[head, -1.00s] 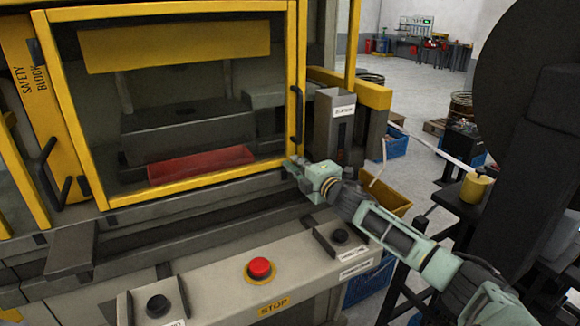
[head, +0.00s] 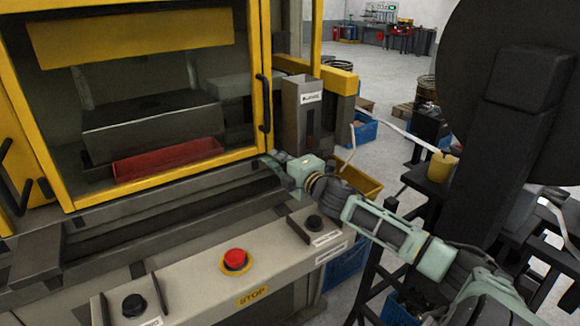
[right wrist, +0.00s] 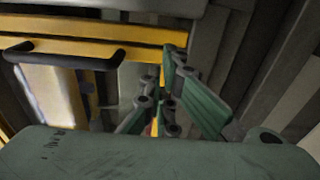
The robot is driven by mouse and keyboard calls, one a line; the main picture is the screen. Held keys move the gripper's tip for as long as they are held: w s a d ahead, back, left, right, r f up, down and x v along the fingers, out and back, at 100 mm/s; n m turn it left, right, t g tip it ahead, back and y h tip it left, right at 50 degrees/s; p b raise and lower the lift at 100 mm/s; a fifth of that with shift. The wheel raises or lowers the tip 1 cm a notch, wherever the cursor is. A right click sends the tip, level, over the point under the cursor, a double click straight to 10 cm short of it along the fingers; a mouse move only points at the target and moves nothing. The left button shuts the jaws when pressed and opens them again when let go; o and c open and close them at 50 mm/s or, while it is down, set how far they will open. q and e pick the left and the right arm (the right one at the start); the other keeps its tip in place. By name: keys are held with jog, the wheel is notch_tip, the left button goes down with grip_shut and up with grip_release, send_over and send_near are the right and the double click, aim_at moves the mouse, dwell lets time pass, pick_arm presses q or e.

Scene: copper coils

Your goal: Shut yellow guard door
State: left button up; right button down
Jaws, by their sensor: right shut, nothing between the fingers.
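The yellow guard door (head: 257,75) is a yellow frame around a clear pane at the front of the press, with a dark vertical handle (head: 264,100) on its right upright. It stands upright across the opening; I cannot tell whether its edge is fully seated. My right gripper (head: 272,160) is shut and empty at the door's lower right corner, below the handle. In the right wrist view the closed fingers (right wrist: 168,75) reach to the yellow door frame (right wrist: 100,50), with the handle (right wrist: 65,52) to their left. Contact is unclear. My left gripper is out of view.
A front panel holds a red stop button (head: 235,260) and black buttons (head: 133,304). A grey upright box (head: 302,110) stands right of the door. A red tray (head: 168,158) shows behind the pane. A yellow bin (head: 360,182) is beyond my right arm.

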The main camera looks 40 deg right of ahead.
jog(key=s, duration=0.7)
jog(key=shift+a, duration=0.3)
jog(key=shift+w, duration=0.1)
